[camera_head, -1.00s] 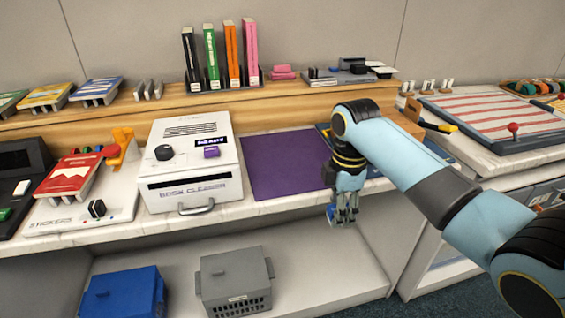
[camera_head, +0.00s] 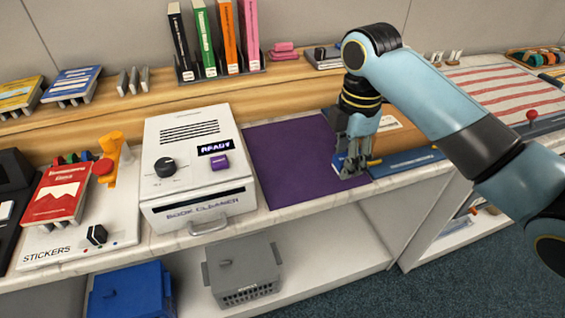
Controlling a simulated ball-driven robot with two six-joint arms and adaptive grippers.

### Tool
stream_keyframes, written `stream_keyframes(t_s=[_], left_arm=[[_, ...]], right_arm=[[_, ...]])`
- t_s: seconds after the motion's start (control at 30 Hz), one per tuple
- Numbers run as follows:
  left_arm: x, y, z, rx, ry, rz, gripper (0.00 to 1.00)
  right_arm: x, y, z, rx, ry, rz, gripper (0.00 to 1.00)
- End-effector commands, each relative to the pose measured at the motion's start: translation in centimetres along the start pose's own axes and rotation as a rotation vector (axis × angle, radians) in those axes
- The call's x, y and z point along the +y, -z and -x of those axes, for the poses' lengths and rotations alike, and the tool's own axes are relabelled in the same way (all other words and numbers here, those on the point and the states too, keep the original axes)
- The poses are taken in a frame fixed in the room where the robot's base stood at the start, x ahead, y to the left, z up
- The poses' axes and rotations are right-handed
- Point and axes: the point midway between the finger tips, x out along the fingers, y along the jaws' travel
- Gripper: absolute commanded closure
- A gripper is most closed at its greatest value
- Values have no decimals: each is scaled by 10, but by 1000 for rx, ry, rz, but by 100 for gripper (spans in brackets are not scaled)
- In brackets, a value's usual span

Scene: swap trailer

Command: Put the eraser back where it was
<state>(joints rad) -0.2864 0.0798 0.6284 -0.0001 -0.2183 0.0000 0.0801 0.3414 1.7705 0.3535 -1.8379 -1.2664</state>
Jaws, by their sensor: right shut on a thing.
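My right gripper (camera_head: 351,165) is low over the right edge of the purple mat (camera_head: 290,165), beside the blue tray or board (camera_head: 405,160). It points down and is shut on a small blue thing that looks like the eraser (camera_head: 338,163). The fingers hide most of it, and I cannot tell whether it touches the surface below. Pink erasers (camera_head: 284,52) lie stacked on the upper wooden shelf, right of the upright books. My left gripper is not in view.
A white book cleaner (camera_head: 195,170) reading READY stands left of the mat. The stickers station (camera_head: 80,215) is further left. Upright books (camera_head: 215,40) stand at the back. A grey crate (camera_head: 243,265) and a blue bin (camera_head: 130,290) are below. The mat's middle is clear.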

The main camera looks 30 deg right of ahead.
Motion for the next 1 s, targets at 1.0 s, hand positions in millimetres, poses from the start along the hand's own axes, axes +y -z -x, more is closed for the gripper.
stream_keyframes(t_s=[1.0], left_arm=[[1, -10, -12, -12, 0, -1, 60]], right_arm=[[94, 70, -107, 0, 1, 1, 100]])
